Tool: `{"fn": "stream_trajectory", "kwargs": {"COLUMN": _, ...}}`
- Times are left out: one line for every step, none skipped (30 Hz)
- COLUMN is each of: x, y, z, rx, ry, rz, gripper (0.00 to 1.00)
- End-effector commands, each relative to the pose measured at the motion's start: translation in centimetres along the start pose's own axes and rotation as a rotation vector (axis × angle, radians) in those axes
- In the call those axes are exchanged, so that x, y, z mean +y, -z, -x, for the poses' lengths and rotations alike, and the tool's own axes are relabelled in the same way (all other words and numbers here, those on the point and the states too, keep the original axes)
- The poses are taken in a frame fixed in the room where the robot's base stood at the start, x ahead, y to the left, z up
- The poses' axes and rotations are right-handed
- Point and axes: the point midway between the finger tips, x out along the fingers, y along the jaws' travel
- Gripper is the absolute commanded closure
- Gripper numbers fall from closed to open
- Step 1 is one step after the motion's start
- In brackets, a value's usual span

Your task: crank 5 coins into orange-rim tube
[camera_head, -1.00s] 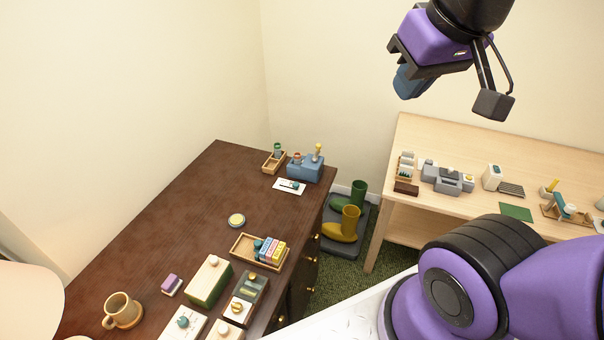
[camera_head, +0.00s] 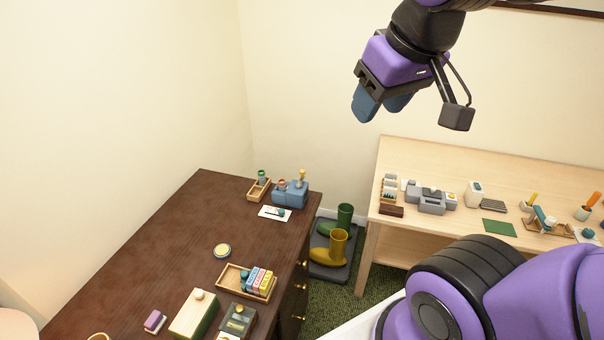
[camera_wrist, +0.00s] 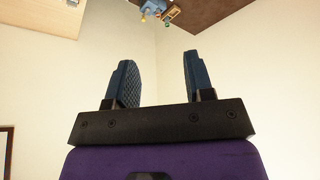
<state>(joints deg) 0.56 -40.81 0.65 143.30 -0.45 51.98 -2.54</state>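My gripper (camera_head: 381,104) is high in the air, right of the dark table and above the gap between the two tables. In the wrist view its two blue fingers (camera_wrist: 158,80) are apart with nothing between them. A blue coin device (camera_head: 290,194) stands at the far right corner of the dark table, with a yellow-topped post and an orange-red-rimmed tube (camera_head: 282,184) at its left. A green-topped tube (camera_head: 262,177) stands in a small wooden tray (camera_head: 258,190) beside it. The device also shows small and upside down in the wrist view (camera_wrist: 152,6). Coins cannot be made out.
The dark table (camera_head: 185,230) also holds a white card (camera_head: 274,213), a round tin (camera_head: 222,251), a wooden tray of coloured blocks (camera_head: 233,279) and a green-sided box (camera_head: 194,314). A light wood table (camera_head: 460,170) with small devices stands right. Boots (camera_head: 338,242) stand between.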

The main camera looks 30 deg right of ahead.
Motion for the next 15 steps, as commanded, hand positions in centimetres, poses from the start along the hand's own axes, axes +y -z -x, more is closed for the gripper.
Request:
{"fn": "stream_trajectory", "kwargs": {"x": 0.1, "y": 1.0, "z": -0.2, "rx": -0.013, "ry": -0.007, "rz": 0.025, "gripper": 0.52}}
{"fn": "stream_trajectory", "kwargs": {"x": 0.2, "y": 1.6, "z": -0.4, "rx": -0.019, "ry": -0.012, "rz": 0.045, "gripper": 0.52}}
{"fn": "stream_trajectory", "kwargs": {"x": 0.3, "y": 2.5, "z": -0.6, "rx": -0.029, "ry": -0.018, "rz": 0.072, "gripper": 0.52}}
{"fn": "stream_trajectory", "kwargs": {"x": 0.4, "y": 3.2, "z": -0.8, "rx": -0.037, "ry": -0.023, "rz": 0.093, "gripper": 0.52}}
{"fn": "stream_trajectory", "kwargs": {"x": 0.6, "y": 3.8, "z": -1.0, "rx": -0.044, "ry": -0.027, "rz": 0.114, "gripper": 0.52}}
{"fn": "stream_trajectory", "kwargs": {"x": 0.7, "y": 4.7, "z": -1.3, "rx": -0.053, "ry": -0.032, "rz": 0.142, "gripper": 0.52}}
{"fn": "stream_trajectory", "kwargs": {"x": 0.8, "y": 5.3, "z": -1.6, "rx": -0.061, "ry": -0.035, "rz": 0.162, "gripper": 0.52}}
{"fn": "stream_trajectory", "kwargs": {"x": 0.9, "y": 6.0, "z": -1.8, "rx": -0.068, "ry": -0.038, "rz": 0.184, "gripper": 0.52}}
{"fn": "stream_trajectory", "kwargs": {"x": 1.0, "y": 6.8, "z": -2.2, "rx": -0.078, "ry": -0.041, "rz": 0.212, "gripper": 0.52}}
{"fn": "stream_trajectory", "kwargs": {"x": 1.1, "y": 7.5, "z": -2.5, "rx": -0.085, "ry": -0.044, "rz": 0.232, "gripper": 0.52}}
{"fn": "stream_trajectory", "kwargs": {"x": 1.2, "y": 8.1, "z": -2.8, "rx": -0.093, "ry": -0.046, "rz": 0.254, "gripper": 0.52}}
{"fn": "stream_trajectory", "kwargs": {"x": 1.4, "y": 8.9, "z": -3.2, "rx": -0.103, "ry": -0.048, "rz": 0.283, "gripper": 0.52}}
{"fn": "stream_trajectory", "kwargs": {"x": 1.5, "y": 9.6, "z": -3.5, "rx": -0.110, "ry": -0.050, "rz": 0.303, "gripper": 0.52}}
{"fn": "stream_trajectory", "kwargs": {"x": 1.6, "y": 10.2, "z": -3.9, "rx": -0.118, "ry": -0.050, "rz": 0.325, "gripper": 0.52}}
{"fn": "stream_trajectory", "kwargs": {"x": 1.8, "y": 11.0, "z": -4.4, "rx": -0.127, "ry": -0.051, "rz": 0.352, "gripper": 0.52}}
